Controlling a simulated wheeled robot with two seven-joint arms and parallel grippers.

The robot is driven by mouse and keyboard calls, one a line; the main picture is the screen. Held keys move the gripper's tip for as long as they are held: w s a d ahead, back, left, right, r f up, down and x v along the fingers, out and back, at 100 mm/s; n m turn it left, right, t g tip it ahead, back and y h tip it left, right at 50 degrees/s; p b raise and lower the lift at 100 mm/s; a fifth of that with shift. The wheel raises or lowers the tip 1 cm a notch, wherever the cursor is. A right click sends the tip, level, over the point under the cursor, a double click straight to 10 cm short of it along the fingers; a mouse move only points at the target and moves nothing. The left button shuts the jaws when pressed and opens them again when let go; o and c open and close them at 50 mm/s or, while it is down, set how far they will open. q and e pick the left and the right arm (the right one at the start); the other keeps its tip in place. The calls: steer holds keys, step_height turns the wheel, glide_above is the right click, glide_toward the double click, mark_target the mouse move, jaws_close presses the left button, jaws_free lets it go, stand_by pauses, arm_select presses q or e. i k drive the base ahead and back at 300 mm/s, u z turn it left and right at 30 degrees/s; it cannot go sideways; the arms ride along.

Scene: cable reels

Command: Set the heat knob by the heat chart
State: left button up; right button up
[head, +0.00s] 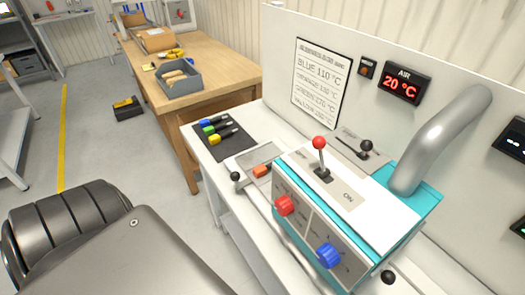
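The heat chart (320,85) is a white framed sheet on the back panel. Its top row reads "BLUE 110 °C"; lower rows also give temperatures but are hard to read. The teal and white heater box (335,205) stands on the white bench. Its sloped front has a red knob (285,205) and a blue knob (328,256); their labels are too small to read. A red-balled lever (319,143) stands up on its top, near the word "ON". The AIR display (404,84) reads 20 °C. Neither gripper is in view.
A black mat (237,146) holds blue, green and yellow pieces with black ends. An orange piece (262,171) lies beside the heater. A silver duct (435,140) rises from the box. Black-balled levers (366,146) stand nearby. A wooden table (215,75) stands behind.

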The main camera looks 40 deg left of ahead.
mark_target(284, 206)
steer(key=z, duration=0.55)
steer(key=k, duration=1.25)
steer(key=u, duration=0.6)
steer(key=i, duration=1.1)
steer(key=u, duration=0.4)
